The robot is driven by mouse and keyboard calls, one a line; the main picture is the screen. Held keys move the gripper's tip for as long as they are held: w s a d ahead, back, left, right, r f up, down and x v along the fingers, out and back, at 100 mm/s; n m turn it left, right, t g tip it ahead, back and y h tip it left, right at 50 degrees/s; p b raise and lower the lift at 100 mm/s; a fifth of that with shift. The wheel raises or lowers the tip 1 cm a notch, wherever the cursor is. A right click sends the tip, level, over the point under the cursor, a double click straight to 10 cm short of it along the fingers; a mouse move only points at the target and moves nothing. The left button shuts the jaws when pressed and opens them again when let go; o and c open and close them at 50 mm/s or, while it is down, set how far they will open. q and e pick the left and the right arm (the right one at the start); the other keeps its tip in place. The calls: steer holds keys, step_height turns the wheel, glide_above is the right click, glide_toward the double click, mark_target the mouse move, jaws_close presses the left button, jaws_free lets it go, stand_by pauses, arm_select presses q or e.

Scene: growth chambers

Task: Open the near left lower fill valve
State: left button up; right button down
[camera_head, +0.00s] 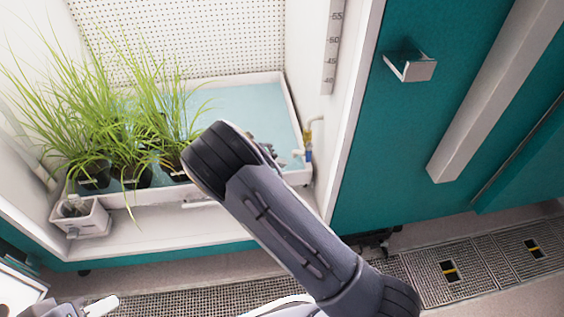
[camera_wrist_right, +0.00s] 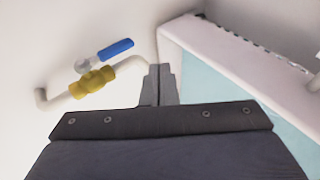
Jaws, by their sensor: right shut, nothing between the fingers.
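In the right wrist view, a fill valve with a yellow body (camera_wrist_right: 93,82) sits on a bent pale pipe against the white wall. Its blue lever (camera_wrist_right: 115,49) points up and right, roughly along the pipe in this picture. My right gripper (camera_wrist_right: 160,72) is shut and empty, right of the valve, with a visible gap to the lever. In the head view the valve shows small (camera_head: 308,152) at the tray's right end, and my right gripper (camera_head: 277,154) is beside it, partly hidden by my arm. My left gripper (camera_head: 102,306) is only partly visible at the bottom left; its jaws are unclear.
A white tray (camera_head: 293,100) with a pale blue floor holds several potted grass plants (camera_head: 130,125) at its left. A small grey box (camera_head: 80,218) stands at the front left. A teal door (camera_head: 400,130) with a handle is at the right.

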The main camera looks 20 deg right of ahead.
steer(key=a+p, duration=0.2)
steer(key=a, duration=0.6)
steer(key=shift+s+a, duration=0.25)
steer(key=shift+s, duration=0.05)
